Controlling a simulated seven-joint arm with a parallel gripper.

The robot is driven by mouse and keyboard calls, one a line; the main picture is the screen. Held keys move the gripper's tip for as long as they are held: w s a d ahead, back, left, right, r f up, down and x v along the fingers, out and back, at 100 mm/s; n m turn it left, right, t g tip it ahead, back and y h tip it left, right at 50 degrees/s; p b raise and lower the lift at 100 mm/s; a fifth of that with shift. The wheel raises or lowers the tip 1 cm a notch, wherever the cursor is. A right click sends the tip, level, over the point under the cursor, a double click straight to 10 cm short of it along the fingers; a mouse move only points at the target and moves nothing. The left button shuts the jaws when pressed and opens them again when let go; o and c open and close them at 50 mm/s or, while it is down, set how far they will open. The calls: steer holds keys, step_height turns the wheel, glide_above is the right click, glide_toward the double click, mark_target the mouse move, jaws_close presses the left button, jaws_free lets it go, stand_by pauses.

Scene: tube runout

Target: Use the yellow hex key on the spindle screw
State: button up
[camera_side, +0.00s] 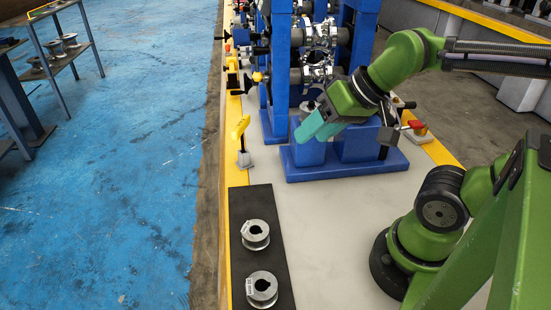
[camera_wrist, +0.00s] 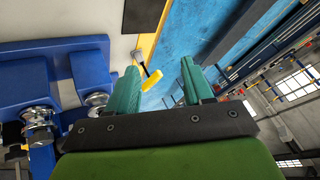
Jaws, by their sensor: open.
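The yellow hex key (camera_side: 240,128) stands upright, handle up, in a small grey holder (camera_side: 244,158) on the yellow strip left of the blue machine. Its yellow handle (camera_wrist: 151,80) shows in the wrist view between and beyond the teal fingers. My gripper (camera_side: 312,130) hangs in front of the blue stand, to the right of the key and apart from it. In the wrist view my gripper (camera_wrist: 160,72) is open, with nothing between its fingers. Shiny metal spindle parts (camera_wrist: 97,100) show at the left there. I cannot make out the spindle screw.
The blue machine (camera_side: 281,60) with chrome rollers (camera_side: 318,72) stands behind my gripper. A black mat (camera_side: 283,262) holds two metal rollers, one nearer (camera_side: 262,288) and one farther (camera_side: 256,234). A red knob (camera_side: 416,125) sits at the right. The grey tabletop between is clear.

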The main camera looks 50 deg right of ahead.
steer(key=m+g+h, duration=0.2)
steer(key=m+g, duration=0.5)
steer(key=m, duration=0.3)
glide_toward(241, 122)
step_height(241, 122, down, 12)
steer(key=shift+a+r, duration=0.1)
jaws_close()
